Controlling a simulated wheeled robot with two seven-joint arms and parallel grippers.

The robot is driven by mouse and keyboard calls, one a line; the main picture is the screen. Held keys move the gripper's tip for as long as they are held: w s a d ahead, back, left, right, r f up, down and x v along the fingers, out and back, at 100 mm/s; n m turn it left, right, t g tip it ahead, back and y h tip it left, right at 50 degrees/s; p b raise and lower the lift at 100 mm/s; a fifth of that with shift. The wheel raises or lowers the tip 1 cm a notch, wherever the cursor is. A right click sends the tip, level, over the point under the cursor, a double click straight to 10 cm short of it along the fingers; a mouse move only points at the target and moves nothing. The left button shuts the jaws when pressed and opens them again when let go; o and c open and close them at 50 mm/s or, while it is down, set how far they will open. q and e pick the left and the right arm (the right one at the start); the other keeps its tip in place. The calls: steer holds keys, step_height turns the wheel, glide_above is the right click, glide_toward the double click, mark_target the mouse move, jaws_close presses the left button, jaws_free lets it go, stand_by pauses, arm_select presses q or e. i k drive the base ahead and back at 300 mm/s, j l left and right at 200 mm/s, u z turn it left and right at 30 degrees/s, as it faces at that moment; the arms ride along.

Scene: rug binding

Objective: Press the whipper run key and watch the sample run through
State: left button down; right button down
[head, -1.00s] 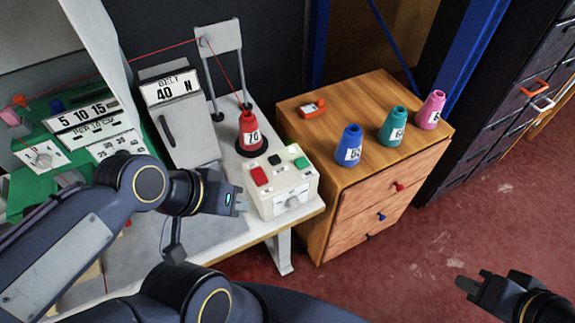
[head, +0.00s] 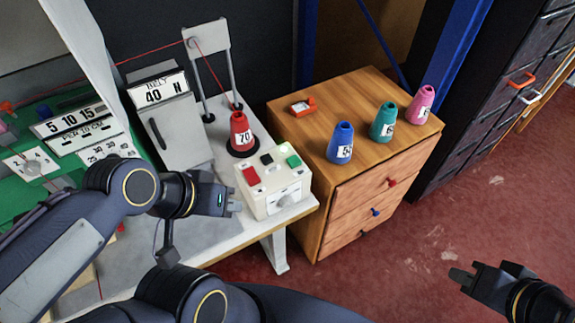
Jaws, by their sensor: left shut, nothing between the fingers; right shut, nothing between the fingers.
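The white control box (head: 273,203) stands at the right end of the pale machine table. Its top has a red key (head: 251,176), a black key (head: 267,159) and a green key (head: 293,161); a dial is on its front. A red thread cone (head: 240,132) marked 70 stands behind the box, with thread rising to a guide stand (head: 208,45). My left gripper (head: 236,201) is shut and empty, just left of the box's front and apart from the keys. My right gripper (head: 459,278) is shut and empty over the floor at lower right.
A grey belt unit (head: 165,120) marked 40 N stands left. Red floor is open at right.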

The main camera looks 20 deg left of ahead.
mark_target(293, 161)
steer(key=j+u, duration=0.1)
steer(key=u, duration=0.3)
steer(key=k+j+u, duration=0.1)
steer(key=u, duration=0.3)
steer(key=j+u, duration=0.15)
steer(key=u, duration=0.25)
steer(key=j+u, duration=0.15)
steer(key=u, duration=0.25)
steer(key=j+u, duration=0.3)
steer(key=j, duration=0.6)
steer(key=i+j+u, duration=0.25)
steer(key=j, duration=0.6)
steer(key=k, duration=0.1)
